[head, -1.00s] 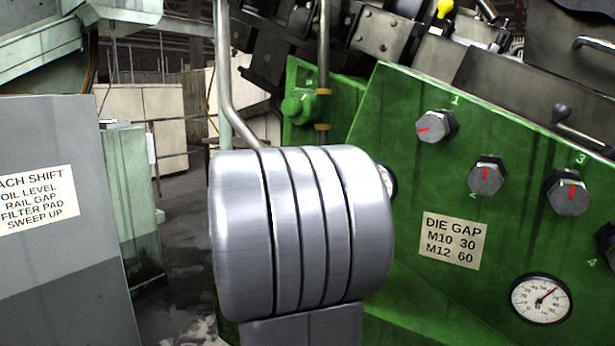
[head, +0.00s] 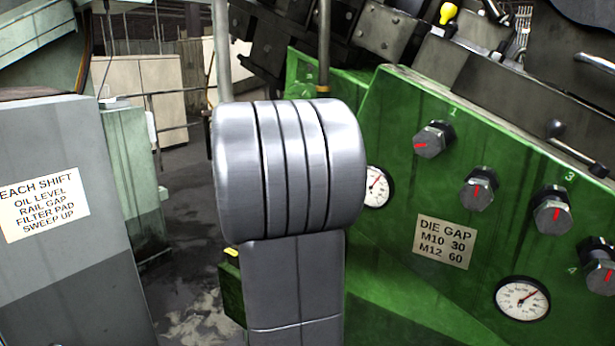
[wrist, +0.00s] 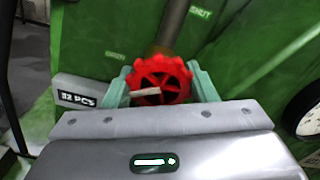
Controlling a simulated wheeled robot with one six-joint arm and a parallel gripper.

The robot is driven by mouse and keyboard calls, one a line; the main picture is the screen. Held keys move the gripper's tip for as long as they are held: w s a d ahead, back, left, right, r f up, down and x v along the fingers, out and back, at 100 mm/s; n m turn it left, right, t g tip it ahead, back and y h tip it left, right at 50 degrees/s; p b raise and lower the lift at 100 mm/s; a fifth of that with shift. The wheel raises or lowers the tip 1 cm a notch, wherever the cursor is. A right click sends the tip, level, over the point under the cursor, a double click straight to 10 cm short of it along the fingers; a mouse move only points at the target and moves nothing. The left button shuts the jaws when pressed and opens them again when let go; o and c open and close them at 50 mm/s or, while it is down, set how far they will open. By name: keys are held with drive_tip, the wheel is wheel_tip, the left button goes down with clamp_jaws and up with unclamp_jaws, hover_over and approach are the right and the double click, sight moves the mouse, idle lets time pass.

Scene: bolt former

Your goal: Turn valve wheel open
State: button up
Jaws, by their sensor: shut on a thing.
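The red valve wheel (wrist: 162,61) shows in the wrist view, with spokes and a knobbed rim. A pale pointer-like piece lies across its lower left. My gripper (wrist: 160,74) has its two teal fingers on the left and right sides of the rim, shut on the wheel. A word reading SHUT (wrist: 200,12) is on the green panel above right of the wheel. Another small label (wrist: 115,55) to the upper left is too blurred to read. In the head view my own grey arm hides the wheel and gripper.
The green machine panel (head: 400,180) carries several knobs, a DIE GAP plate (head: 445,241) and a gauge (head: 522,298). A grey cabinet (head: 60,265) stands at the left.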

drive_tip(key=shift+f, duration=0.1)
idle(0.4)
drive_tip(key=o, duration=1)
drive_tip(key=v, duration=1.3)
drive_tip(key=shift+s+a, duration=0.25)
drive_tip(key=shift+s, duration=0.1)
drive_tip(key=shift+w, duration=0.1)
drive_tip(key=x, duration=1.3)
drive_tip(key=shift+w+d, duration=0.25)
drive_tip(key=shift+w, duration=0.05)
